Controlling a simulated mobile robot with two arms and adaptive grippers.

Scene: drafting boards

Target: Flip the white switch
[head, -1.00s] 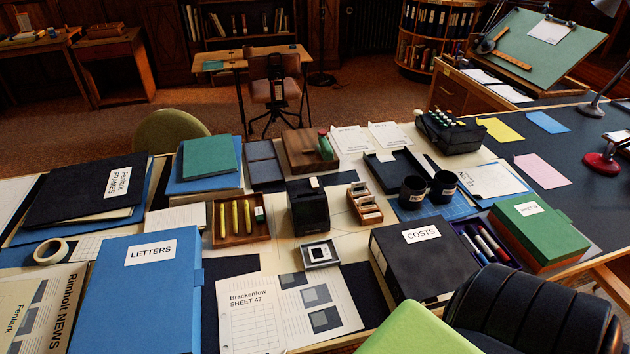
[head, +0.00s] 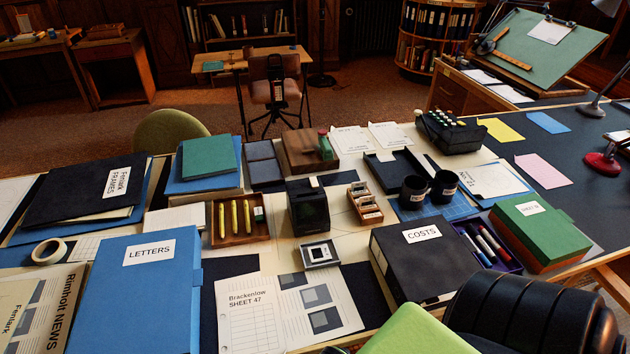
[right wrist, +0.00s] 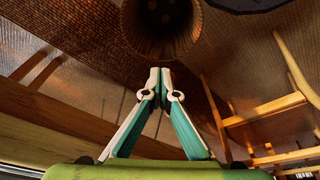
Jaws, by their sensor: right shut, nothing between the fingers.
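A small white switch (head: 314,183) stands on top of a dark box-shaped slide viewer (head: 308,210) in the middle of the desk in the head view. I cannot tell which way it is tipped. My right gripper (right wrist: 160,72) shows in the right wrist view with its pale fingertips together and nothing between them. It points at the floor area, away from the viewer, and no switch shows in that view. My left gripper is in no view.
A framed slide (head: 319,253) lies in front of the viewer, a wooden slide rack (head: 365,203) to its right and a pen tray (head: 240,234) to its left. The black COSTS binder (head: 425,262) is at front right. A brown bin (right wrist: 160,48) shows below my right gripper.

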